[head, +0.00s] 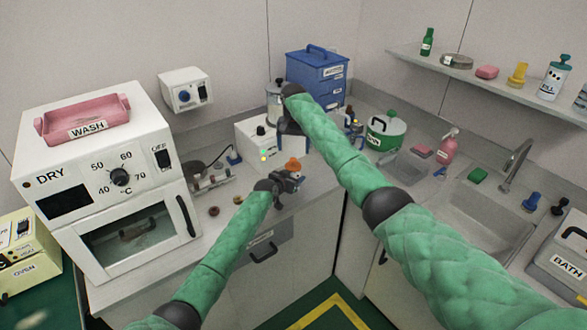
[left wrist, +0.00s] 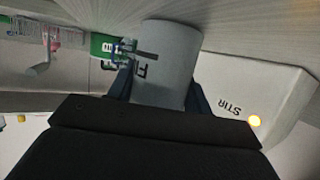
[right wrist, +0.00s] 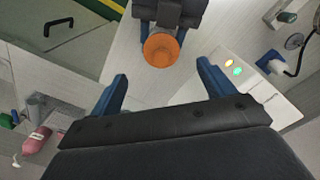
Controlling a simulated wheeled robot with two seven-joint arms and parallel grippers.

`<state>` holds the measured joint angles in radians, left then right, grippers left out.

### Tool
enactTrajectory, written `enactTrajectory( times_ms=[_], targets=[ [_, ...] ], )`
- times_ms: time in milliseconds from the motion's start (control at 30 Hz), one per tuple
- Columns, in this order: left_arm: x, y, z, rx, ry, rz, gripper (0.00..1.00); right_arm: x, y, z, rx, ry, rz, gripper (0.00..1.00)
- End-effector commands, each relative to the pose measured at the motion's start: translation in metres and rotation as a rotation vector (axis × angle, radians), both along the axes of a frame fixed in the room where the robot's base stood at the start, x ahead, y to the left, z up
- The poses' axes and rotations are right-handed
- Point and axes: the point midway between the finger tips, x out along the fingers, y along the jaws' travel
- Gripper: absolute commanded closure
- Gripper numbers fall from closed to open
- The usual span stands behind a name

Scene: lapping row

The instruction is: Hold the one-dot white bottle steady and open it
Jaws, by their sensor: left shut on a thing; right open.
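The white bottle (left wrist: 168,58) is between the fingers of my left gripper (left wrist: 160,85), which is shut on it. Dark lettering shows on its side, partly covered; I cannot make out its dots. Its orange cap (head: 293,164) is on top in the head view, where my left gripper (head: 287,184) holds the bottle over the counter. My right gripper (head: 291,132) is open and empty, above and behind the bottle. In the right wrist view the orange cap (right wrist: 161,49) lies beyond the open fingertips of my right gripper (right wrist: 162,72), apart from them.
The white STIR box (head: 255,145) stands behind the bottle. The DRY oven (head: 105,185) with the pink WASH tray (head: 88,121) is at the left. Bottles stand on the wall shelf (head: 480,80).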

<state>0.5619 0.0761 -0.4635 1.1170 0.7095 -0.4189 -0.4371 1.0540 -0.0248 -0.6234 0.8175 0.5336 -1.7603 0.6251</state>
Motion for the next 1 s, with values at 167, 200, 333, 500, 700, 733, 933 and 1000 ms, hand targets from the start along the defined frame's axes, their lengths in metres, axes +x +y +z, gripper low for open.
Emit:
enactTrajectory(
  times_ms=[167, 200, 333, 500, 700, 733, 933, 1000],
  targets=[
    [0.000, 0.000, 0.001, 0.000, 0.000, 0.000, 0.91, -0.009, -0.006, -0.015, 0.005, 0.000, 0.002, 0.19],
    [0.000, 0.000, 0.001, 0.000, 0.000, 0.000, 0.91, -0.010, -0.006, -0.012, 0.006, -0.011, 0.007, 0.19],
    [0.000, 0.000, 0.001, -0.001, -0.001, 0.000, 0.91, -0.013, -0.004, 0.004, 0.003, -0.059, 0.018, 0.19],
    [0.000, 0.000, 0.001, -0.001, -0.001, 0.000, 0.91, -0.015, 0.002, 0.037, -0.006, -0.131, 0.024, 0.19],
    [0.000, 0.000, 0.000, -0.001, -0.001, 0.000, 0.91, -0.016, 0.003, 0.046, -0.025, -0.155, 0.002, 0.19],
    [0.000, 0.000, 0.000, -0.001, -0.001, 0.000, 0.91, -0.016, 0.003, 0.044, -0.025, -0.155, 0.001, 0.19],
    [0.000, 0.000, 0.000, 0.000, 0.000, 0.000, 0.91, -0.012, 0.002, 0.020, -0.024, -0.154, 0.001, 0.19],
    [0.000, 0.000, 0.000, -0.001, -0.001, 0.000, 0.91, -0.010, 0.002, 0.008, -0.024, -0.153, 0.000, 0.19]
  ],
)
